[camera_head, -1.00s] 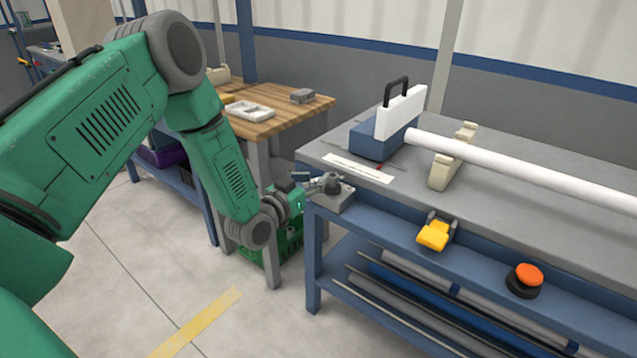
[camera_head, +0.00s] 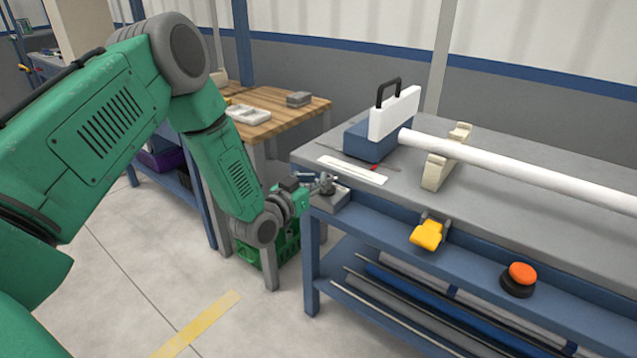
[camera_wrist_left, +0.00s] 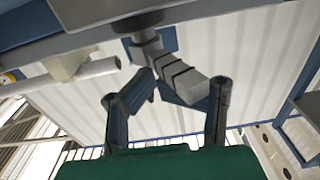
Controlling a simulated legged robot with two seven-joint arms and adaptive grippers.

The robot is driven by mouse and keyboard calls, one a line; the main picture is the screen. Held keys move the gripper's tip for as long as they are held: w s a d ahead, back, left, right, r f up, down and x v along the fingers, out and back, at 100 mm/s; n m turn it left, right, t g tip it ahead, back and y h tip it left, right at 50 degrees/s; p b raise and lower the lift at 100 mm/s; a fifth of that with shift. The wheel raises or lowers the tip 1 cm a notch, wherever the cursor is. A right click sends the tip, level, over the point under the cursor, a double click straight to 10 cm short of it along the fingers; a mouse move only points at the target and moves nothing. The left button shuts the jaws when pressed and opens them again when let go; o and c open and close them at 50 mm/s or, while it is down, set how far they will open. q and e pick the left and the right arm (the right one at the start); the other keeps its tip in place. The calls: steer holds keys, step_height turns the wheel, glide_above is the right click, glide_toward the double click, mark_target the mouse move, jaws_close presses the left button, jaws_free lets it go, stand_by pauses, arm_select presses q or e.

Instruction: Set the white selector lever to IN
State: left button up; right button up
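The selector's grey base (camera_head: 332,203) sits at the bench's front left corner, with a dark round hub on top. A pale grey bar with dark bands, apparently the selector lever (camera_wrist_left: 185,80), shows in the left wrist view, reaching down from a round hub toward the space between my fingers. My left gripper (camera_head: 320,180) is beside the hub in the head view. Its fingers (camera_wrist_left: 172,88) are spread apart in the wrist view, and I see no clear grip on the bar. The IN marking is not readable. My right gripper is not in view.
On the bench (camera_head: 560,215) are a white pipe (camera_head: 530,173) in a beige cradle (camera_head: 440,165), a blue block (camera_head: 372,139) with a white handled plate, and a white strip (camera_head: 352,169). A yellow paddle (camera_head: 427,235) and orange button (camera_head: 522,273) are along the front.

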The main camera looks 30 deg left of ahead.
arm_select(q)
steer(key=shift+s+d+f+g+h, duration=0.15)
steer(key=shift+f, duration=0.4)
steer(key=shift+s+d+f+g+h, duration=0.15)
steer(key=shift+f, duration=0.35)
steer(key=shift+w+a+r, duration=0.2)
steer(key=shift+w+r, duration=0.05)
steer(key=shift+r, duration=0.35)
steer(key=s+a+p, duration=0.2)
steer(key=s+a, duration=0.1)
steer(key=s, duration=0.4)
steer(key=s+a+p, duration=0.2)
steer(key=s+a, duration=0.1)
steer(key=s, duration=0.4)
steer(key=shift+a+r+p, duration=0.25)
steer(key=shift+r+p, duration=0.1)
steer(key=shift+p, duration=0.05)
